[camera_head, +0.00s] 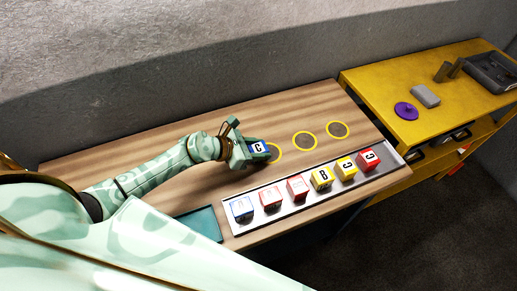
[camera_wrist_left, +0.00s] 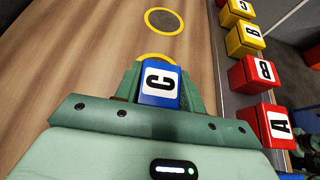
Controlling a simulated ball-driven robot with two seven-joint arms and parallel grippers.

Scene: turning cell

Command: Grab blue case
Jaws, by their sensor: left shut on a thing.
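A blue case (camera_head: 258,148) with a white label and a black C is held by my left gripper (camera_head: 244,150). It also shows in the left wrist view (camera_wrist_left: 160,84), between the fingers. My left gripper is shut on it, over the wooden table beside the nearest yellow ring (camera_head: 277,153). Part of that ring is hidden behind the case. I cannot tell whether the case touches the table. Another blue case (camera_head: 241,208) stands at the left end of the white tray (camera_head: 232,229). My right gripper is not in view.
In the tray stand red cases (camera_head: 270,198) and yellow cases (camera_head: 322,178) with letters. Two more yellow rings, one in the middle (camera_head: 304,141) and one at the right (camera_head: 338,130), lie empty. A teal pad (camera_head: 200,224) lies left of the tray. A yellow bench (camera_head: 385,85) adjoins at right.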

